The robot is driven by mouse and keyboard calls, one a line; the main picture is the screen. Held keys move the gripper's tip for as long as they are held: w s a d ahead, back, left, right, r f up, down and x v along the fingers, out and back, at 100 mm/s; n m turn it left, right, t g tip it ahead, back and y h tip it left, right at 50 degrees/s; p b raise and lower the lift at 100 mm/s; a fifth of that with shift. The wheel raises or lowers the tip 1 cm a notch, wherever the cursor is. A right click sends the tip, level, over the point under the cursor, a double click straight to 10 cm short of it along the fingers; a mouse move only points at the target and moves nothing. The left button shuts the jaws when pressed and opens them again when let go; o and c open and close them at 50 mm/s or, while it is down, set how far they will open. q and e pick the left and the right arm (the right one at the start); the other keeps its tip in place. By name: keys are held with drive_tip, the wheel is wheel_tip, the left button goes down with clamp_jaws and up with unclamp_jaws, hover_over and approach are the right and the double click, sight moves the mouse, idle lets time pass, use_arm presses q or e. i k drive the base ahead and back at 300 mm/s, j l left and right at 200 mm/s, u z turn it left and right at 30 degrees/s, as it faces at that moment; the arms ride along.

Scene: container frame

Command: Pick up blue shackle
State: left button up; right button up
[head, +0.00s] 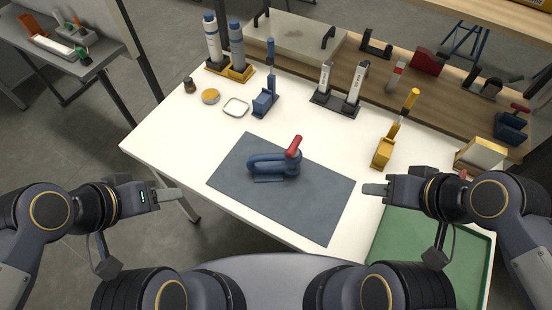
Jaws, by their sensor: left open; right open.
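The blue shackle (266,165) lies on a dark grey mat (290,205) in the middle of the white table. A red pin (294,147) sticks up at its right end. My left gripper (180,195) is open and empty, left of the mat and apart from the shackle. My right gripper (365,188) is open and empty, just right of the mat and apart from the shackle.
A green tray (396,230) is at the table's right front. Behind the mat stand a blue tool (265,101), a rack with white-handled tools (336,104) and a yellow tool (384,152). Bottles (213,42) stand at the back left. The table left of the mat is clear.

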sight(267, 167)
drive_tip(key=i+j+z, duration=0.1)
drive_tip(key=j+z, duration=0.25)
drive_tip(key=j, duration=0.25)
drive_tip(key=j+z, duration=0.4)
drive_tip(key=j, duration=0.2)
drive_tip(key=j+z, duration=0.35)
drive_tip(key=j, duration=0.3)
